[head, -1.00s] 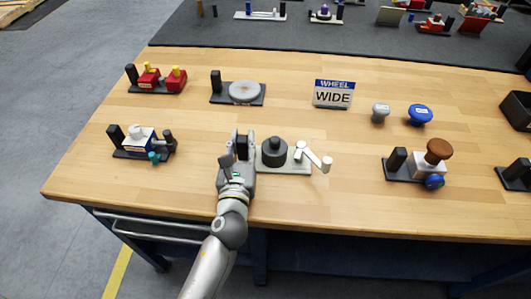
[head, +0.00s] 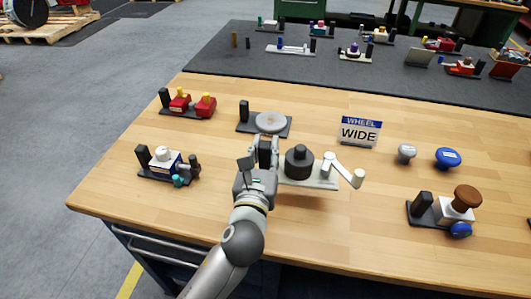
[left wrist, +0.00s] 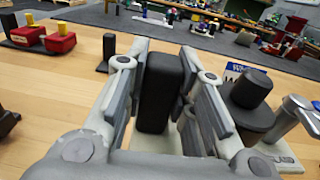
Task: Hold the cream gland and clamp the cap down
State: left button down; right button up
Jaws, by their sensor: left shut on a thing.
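The cream gland (head: 322,184) is a pale plate with a black post (head: 265,151) at its left end. A stepped black cap (head: 299,163) stands on its middle, and a cream clamp lever (head: 344,170) swings out to the right, clear of the cap. My left gripper (head: 262,146) is shut on the post. In the left wrist view the post (left wrist: 160,92) stands upright between the fingers, with the cap (left wrist: 249,105) to the right. The gland looks raised a little above the bench, with a shadow below it. My right gripper is out of view.
A grey-disc fixture (head: 283,133) is just behind the gripper; a "WHEEL WIDE" sign (head: 359,132) stands behind right. Blue-white (head: 166,163) and red (head: 190,106) fixtures are left, a brown-knobbed one (head: 456,204) right. The wooden bench (head: 350,220) is clear in front.

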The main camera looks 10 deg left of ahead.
pick_arm(q)
jog(key=shift+f, duration=3.65)
jog(key=shift+f, duration=0.5)
